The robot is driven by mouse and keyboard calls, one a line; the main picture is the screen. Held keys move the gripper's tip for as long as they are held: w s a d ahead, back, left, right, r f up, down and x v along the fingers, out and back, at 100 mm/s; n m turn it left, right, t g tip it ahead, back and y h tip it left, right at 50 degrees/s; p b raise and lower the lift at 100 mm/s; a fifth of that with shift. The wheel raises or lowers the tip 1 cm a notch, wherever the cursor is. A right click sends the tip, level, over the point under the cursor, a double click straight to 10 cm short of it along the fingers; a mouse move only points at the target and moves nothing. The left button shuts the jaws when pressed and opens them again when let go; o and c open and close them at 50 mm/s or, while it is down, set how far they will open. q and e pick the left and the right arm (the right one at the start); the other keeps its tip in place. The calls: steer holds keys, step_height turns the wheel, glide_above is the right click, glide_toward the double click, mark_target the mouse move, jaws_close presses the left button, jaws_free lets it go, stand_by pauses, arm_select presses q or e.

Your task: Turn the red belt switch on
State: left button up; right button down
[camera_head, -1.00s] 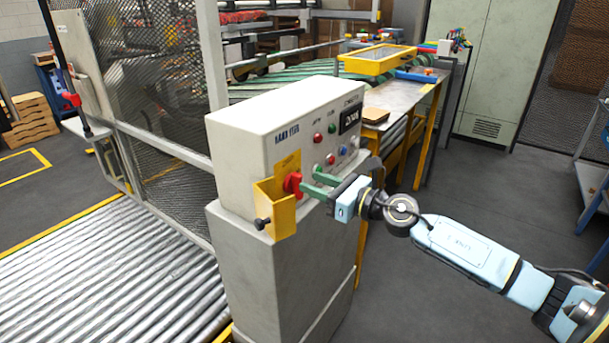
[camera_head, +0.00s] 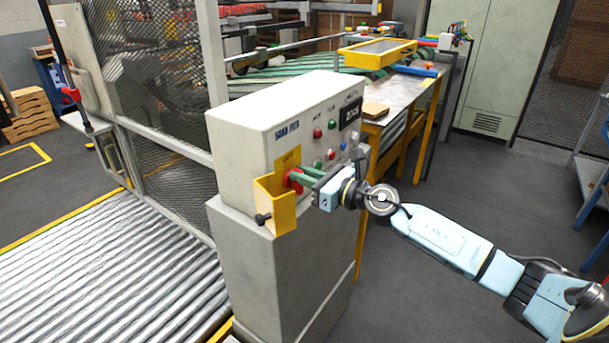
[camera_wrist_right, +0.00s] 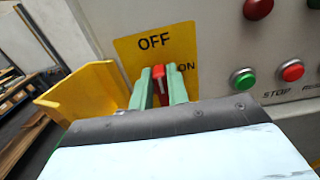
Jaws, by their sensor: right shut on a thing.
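The red belt switch (camera_head: 293,182) sits on the front of the grey control box (camera_head: 245,135), on a yellow plate (camera_wrist_right: 127,56) marked OFF and ON. My right gripper (camera_head: 299,178) is at the switch, with its green fingers shut on the red handle. In the right wrist view the red handle (camera_wrist_right: 158,72) shows between the two fingertips, below the OFF label and left of the ON label. A yellow guard (camera_head: 275,203) stands beside the switch on the left and hides part of it. My left gripper is not in view.
Green and red buttons (camera_wrist_right: 243,78) sit right of the switch on the same panel. A roller conveyor (camera_head: 110,275) lies at the left, behind it a mesh fence (camera_head: 160,70). A table with a yellow-framed tray (camera_head: 377,53) stands behind the box. The floor at the right is open.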

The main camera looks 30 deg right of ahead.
steer(key=shift+d+m, duration=0.1)
steer(key=shift+m, duration=0.2)
steer(key=m, duration=0.2)
steer(key=m+p, duration=0.1)
steer(key=m, duration=0.1)
steer(key=shift+w+d, duration=0.2)
steer(key=shift+d, duration=0.2)
steer(key=shift+w+d+f+m+p, duration=0.1)
steer(key=shift+d+f+m+p, duration=0.5)
steer(key=shift+m, duration=1.6)
steer(key=shift+w+a+f+m+p, duration=0.2)
steer(key=shift+m+p, duration=0.8)
steer(key=shift+m, duration=1.2)
steer(key=shift+d+f+m+p, duration=0.4)
steer(key=shift+m+p, duration=0.4)
steer(key=shift+m, duration=1.4)
steer(key=shift+a+f, duration=0.1)
steer(key=c, duration=1.4)
jaws_free()
steer(key=shift+o, duration=0.2)
